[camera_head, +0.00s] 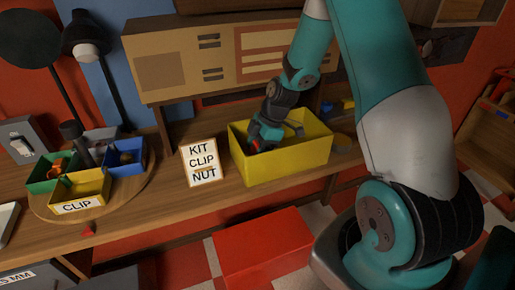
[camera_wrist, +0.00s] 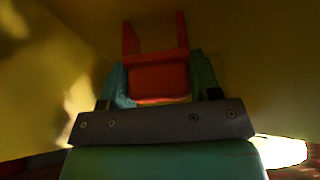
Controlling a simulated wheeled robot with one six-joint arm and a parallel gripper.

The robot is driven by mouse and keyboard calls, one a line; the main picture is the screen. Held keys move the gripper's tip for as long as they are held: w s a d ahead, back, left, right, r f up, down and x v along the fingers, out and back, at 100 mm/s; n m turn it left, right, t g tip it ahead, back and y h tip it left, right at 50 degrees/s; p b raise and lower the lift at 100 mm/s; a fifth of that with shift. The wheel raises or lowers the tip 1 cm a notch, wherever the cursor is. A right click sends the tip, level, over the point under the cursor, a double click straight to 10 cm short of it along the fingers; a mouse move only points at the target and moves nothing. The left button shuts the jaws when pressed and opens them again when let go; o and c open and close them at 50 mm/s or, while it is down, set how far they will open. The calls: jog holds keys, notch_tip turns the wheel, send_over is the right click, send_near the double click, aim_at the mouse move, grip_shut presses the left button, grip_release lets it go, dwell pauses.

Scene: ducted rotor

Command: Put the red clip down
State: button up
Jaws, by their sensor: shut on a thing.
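My gripper (camera_wrist: 160,85) reaches down into the yellow bin (camera_head: 290,169) on the bench. The red clip (camera_wrist: 157,72) is between its two teal fingers in the wrist view, with its two prongs pointing away from the gripper. A bit of the red clip also shows at the gripper (camera_head: 254,148) in the head view. Yellow bin walls surround the clip in the wrist view. I cannot tell whether the clip touches the bin floor.
A sign reading KIT CLIP NUT (camera_head: 202,162) stands left of the bin. A round wooden board (camera_head: 128,199) at the left bears several small bins, one yellow and labelled CLIP (camera_head: 82,191). A red box (camera_head: 262,248) is below the bench front.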

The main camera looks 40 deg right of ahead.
jog(key=o, duration=0.9)
jog(key=shift+r+p, duration=0.2)
jog(key=shift+p, duration=0.1)
jog(key=b+v, duration=0.2)
jog(key=v, duration=1)
jog(key=s+a+r+m, duration=0.1)
jog(key=s+a+r, duration=0.15)
jog(key=a, duration=0.35)
jog(key=s+a+r+m, duration=0.1)
jog(key=a+r, duration=0.2)
jog(key=a, duration=0.3)
jog(key=s+a+r+m, duration=0.1)
jog(key=s+a+m, duration=0.2)
jog(key=s+a, duration=0.3)
jog(key=s+a+r+m+g, duration=0.1)
jog(key=s+a+r+m, duration=0.1)
jog(key=s+a, duration=0.5)
jog(key=s, duration=0.5)
jog(key=shift+a+m, duration=0.25)
jog(key=shift+m, duration=0.15)
